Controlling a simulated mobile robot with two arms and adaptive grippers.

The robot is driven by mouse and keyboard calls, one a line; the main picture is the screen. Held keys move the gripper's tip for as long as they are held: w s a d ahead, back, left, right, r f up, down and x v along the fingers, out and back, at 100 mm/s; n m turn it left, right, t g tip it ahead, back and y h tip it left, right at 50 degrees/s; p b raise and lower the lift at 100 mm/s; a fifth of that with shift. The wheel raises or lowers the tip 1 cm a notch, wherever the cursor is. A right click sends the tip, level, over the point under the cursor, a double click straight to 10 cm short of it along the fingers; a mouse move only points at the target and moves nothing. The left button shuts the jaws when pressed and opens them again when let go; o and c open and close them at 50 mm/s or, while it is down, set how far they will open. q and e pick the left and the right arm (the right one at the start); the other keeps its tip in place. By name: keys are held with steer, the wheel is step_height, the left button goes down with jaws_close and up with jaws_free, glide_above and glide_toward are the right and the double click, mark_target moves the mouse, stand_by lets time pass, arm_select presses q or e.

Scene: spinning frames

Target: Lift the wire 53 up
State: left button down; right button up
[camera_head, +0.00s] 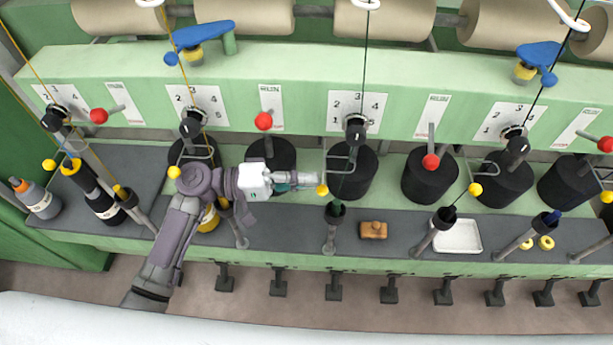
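My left gripper (308,183) reaches in from the lower left and points right. Its fingertips are at or beside the yellow ball (322,189) at the end of a bent grey wire lever (340,171), below the middle dial (355,124). I cannot tell whether the fingers touch the ball or grip it. No label "53" is readable, so I cannot tell for sure which wire bears that number. A dark thread (365,70) runs down to this middle station. Similar yellow-tipped wire levers show at the other stations, one at the right (474,189). My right gripper is not in view.
Black cylinders (430,175) and red-knobbed levers (263,121) line the green machine. Angled metal posts (331,228) stand in front. A brown block (373,230) and a white tray (458,236) lie on the dark shelf. Bottles (36,199) stand at far left.

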arm_select(q)
steer(key=shift+s+r, duration=0.5)
steer(key=shift+r, duration=0.05)
stand_by(0.4)
